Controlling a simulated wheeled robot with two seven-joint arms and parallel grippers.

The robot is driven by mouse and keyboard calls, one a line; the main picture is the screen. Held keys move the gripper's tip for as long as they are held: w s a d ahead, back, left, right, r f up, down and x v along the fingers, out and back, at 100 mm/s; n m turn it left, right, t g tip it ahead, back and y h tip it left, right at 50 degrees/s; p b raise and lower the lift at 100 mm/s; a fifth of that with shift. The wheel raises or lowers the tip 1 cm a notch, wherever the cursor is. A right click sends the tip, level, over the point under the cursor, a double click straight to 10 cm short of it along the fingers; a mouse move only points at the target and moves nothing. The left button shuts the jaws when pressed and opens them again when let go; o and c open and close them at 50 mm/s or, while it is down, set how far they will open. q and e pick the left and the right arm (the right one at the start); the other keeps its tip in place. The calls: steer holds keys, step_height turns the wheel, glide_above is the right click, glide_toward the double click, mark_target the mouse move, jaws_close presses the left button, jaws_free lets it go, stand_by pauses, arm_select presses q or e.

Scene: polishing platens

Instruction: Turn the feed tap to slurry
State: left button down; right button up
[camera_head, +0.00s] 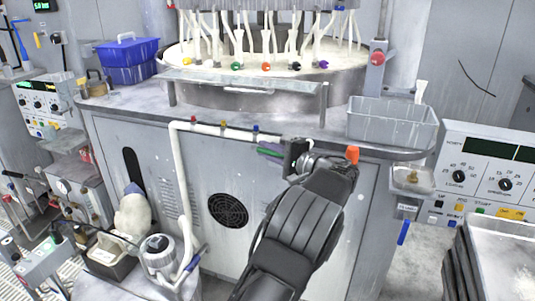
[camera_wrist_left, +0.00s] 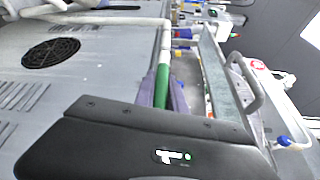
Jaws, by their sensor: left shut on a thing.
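A white feed pipe (camera_head: 212,129) runs along the front of the grey polishing machine below its top edge. A green tap handle (camera_head: 269,152) sits at the pipe's right end. In the left wrist view the green handle (camera_wrist_left: 162,84) lies between two purple-grey fingers. My left gripper (camera_head: 281,153), whose black arm rises from the bottom, is shut on this handle; the gripper also shows in the wrist view (camera_wrist_left: 163,100). The gripper body hides part of the tap, and I cannot read any tap marking. My right gripper is not in view.
The machine's top edge and a metal rail (camera_head: 240,83) are just above the gripper. A grey bin (camera_head: 392,127) stands at the right, a blue bin (camera_head: 128,72) at the left. A control panel (camera_head: 490,165) is at far right. A round vent (camera_head: 228,211) is below.

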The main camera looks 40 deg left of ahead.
mark_target(281, 155)
arm_select(q)
steer(key=c, duration=1.4)
jaws_free()
steer(key=d, duration=0.7)
steer(key=shift+s+d+r, duration=0.2)
steer(key=shift+d, duration=0.2)
